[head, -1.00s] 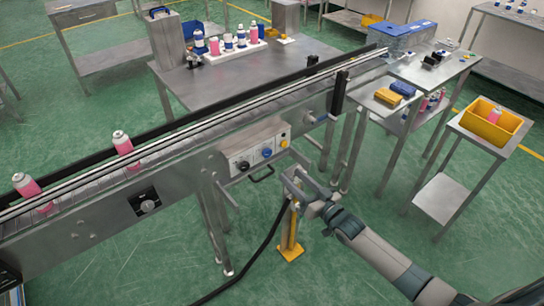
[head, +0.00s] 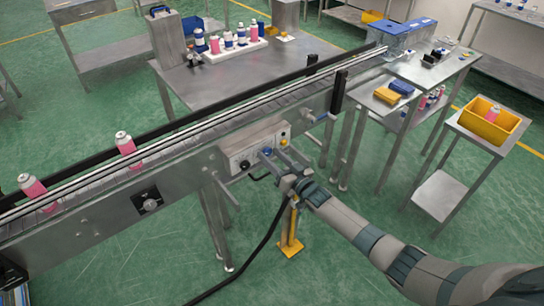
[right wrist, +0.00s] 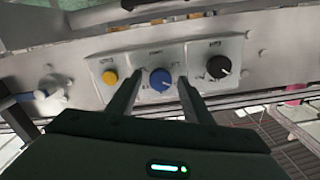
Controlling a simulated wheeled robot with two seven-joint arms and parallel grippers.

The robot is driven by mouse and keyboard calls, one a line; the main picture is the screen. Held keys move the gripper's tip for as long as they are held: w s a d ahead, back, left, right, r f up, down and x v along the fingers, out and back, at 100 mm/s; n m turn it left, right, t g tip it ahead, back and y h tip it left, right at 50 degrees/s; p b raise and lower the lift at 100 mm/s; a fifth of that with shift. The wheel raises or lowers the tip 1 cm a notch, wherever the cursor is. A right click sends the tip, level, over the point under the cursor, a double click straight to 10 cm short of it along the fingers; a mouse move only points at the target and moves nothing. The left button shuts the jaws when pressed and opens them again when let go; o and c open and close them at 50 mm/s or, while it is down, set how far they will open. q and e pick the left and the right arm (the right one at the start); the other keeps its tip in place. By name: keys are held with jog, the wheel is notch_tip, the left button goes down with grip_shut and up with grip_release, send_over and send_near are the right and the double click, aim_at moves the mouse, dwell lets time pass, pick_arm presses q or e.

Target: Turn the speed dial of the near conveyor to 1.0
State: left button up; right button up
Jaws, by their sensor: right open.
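The near conveyor (head: 190,160) crosses the head view from lower left to upper right. Its control box (head: 232,150) carries a black dial (right wrist: 219,67), a blue dial (right wrist: 160,82) and a yellow button (right wrist: 109,77). Their printed labels are too small to read. My right gripper (head: 273,156) is open in front of the box. In the right wrist view its two fingertips (right wrist: 160,78) stand on either side of the blue dial. I cannot tell whether they touch it. My left gripper is not in view.
Pink bottles (head: 127,146) stand on the belt. Another knob on a black plate (head: 149,204) is on the conveyor side at left. A yellow post (head: 290,235) and a black cable (head: 262,240) are below my gripper. A side table holds a yellow bin (head: 490,125).

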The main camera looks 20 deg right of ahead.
jog(key=c, duration=1.1)
jog(key=shift+o, duration=0.2)
jog(key=shift+n, duration=0.4)
jog(key=n+b, duration=0.2)
jog(key=n, duration=0.3)
jog(key=shift+f, duration=0.15)
jog(key=n+b, duration=0.2)
jog(key=n, duration=0.4)
jog(key=o, duration=1.1)
jog(key=shift+c, duration=0.2)
